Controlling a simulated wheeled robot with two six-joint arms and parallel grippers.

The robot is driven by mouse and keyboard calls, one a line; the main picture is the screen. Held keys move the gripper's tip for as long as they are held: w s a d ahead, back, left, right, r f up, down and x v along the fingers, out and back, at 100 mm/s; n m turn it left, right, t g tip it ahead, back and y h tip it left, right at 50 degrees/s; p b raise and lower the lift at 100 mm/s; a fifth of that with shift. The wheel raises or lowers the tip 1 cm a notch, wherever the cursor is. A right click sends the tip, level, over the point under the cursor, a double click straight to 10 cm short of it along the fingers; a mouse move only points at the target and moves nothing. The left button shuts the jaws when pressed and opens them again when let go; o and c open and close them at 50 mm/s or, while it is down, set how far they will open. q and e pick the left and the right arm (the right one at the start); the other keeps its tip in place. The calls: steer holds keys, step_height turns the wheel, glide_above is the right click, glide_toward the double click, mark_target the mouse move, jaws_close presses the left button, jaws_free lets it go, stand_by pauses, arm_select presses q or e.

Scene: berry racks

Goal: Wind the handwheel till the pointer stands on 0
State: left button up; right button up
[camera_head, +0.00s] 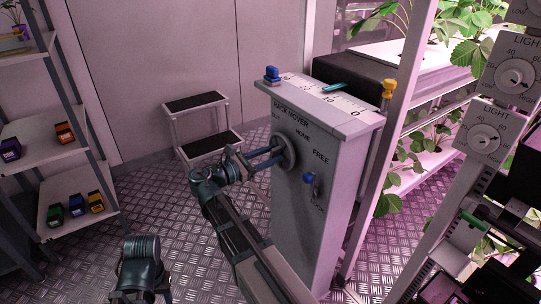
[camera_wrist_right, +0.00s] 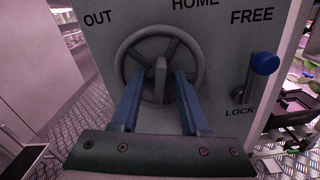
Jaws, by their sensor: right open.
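The grey handwheel (camera_head: 287,150) is on the front of the grey rack mover cabinet (camera_head: 300,220). It also shows in the right wrist view (camera_wrist_right: 122,60), with a block (camera_wrist_right: 160,78) at its middle. My right gripper (camera_head: 272,154) is open at the wheel, its two blue fingers (camera_wrist_right: 158,88) on either side of that block with gaps visible. The teal pointer (camera_head: 335,87) lies by the scale (camera_head: 345,101) on the cabinet top, well away from 0, apparently between 10 and 20. The blue-knobbed lever (camera_wrist_right: 265,63) is raised towards FREE, above LOCK.
A black step stool (camera_head: 196,102) stands behind. Shelves (camera_head: 70,185) with small coloured items are at left, plant racks at right. Part of my left arm (camera_head: 140,262) shows low down.

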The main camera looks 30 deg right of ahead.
jaws_close()
steer(key=shift+m, duration=0.3)
stand_by(0.3)
